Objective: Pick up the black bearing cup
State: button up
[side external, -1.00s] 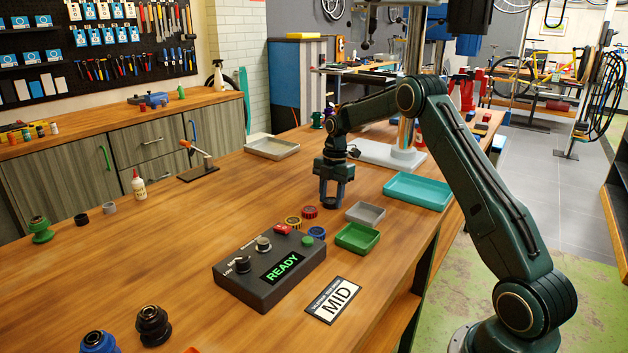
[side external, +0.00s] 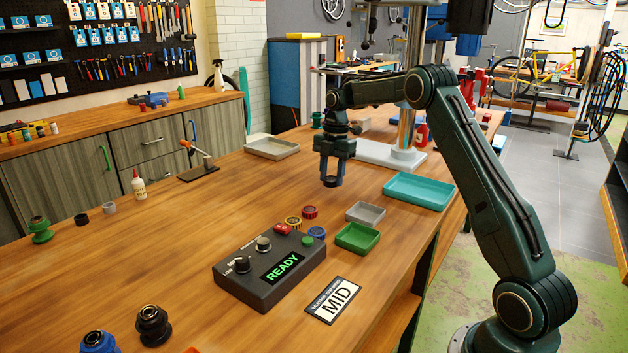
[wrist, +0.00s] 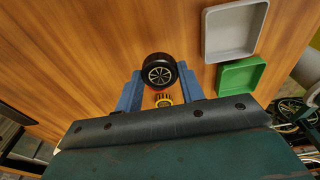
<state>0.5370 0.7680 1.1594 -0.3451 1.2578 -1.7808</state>
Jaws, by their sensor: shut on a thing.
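The black bearing cup (wrist: 159,70) is between the two blue fingers of my gripper (wrist: 160,80) in the wrist view, with its spoked round face toward the camera. In the side view my gripper (side external: 332,176) points down, shut on the cup (side external: 331,182). The cup is small and dark there, held above the wooden bench with a gap below it.
A grey tray (side external: 365,212), a green tray (side external: 358,238) and a teal tray (side external: 419,191) lie to the right. Red (side external: 310,212), yellow (side external: 293,222) and blue (side external: 316,233) rings sit near the control box (side external: 270,285) reading READY.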

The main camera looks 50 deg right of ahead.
aim_at(330, 179)
jog(key=shift+r, duration=1.6)
jog(key=shift+a, duration=0.1)
